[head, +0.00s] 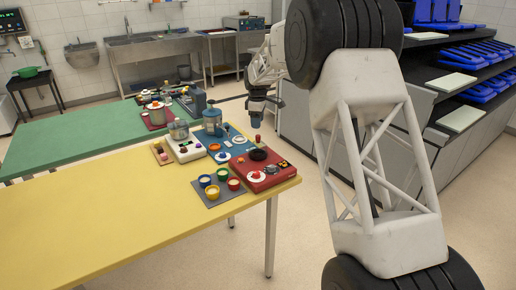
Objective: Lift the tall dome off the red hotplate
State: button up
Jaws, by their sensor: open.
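The red hotplate (283,178) sits at the right corner of the yellow table. On its back left part is a dark round piece (258,154) with a red upright knob (257,139); this looks like the tall dome, but it is too small to be sure. A low grey round piece (271,169) and a white disc (257,177) with a red top also lie on the hotplate. My gripper (256,121) is open and points down above the red knob, seemingly apart from it. Its fingers are small and dark here.
A grey mat with several coloured cups (212,191) lies left of the hotplate. A blue mat (240,149) with small dishes lies behind it, beside a white appliance (188,151). The yellow table (120,205) is bare at left. A green table (80,140) stands behind.

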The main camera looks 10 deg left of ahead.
aim_at(258, 136)
jog(key=shift+f, duration=1.15)
jog(key=shift+d+f, duration=0.15)
jog(key=shift+f, duration=2.45)
jog(key=c, duration=0.9)
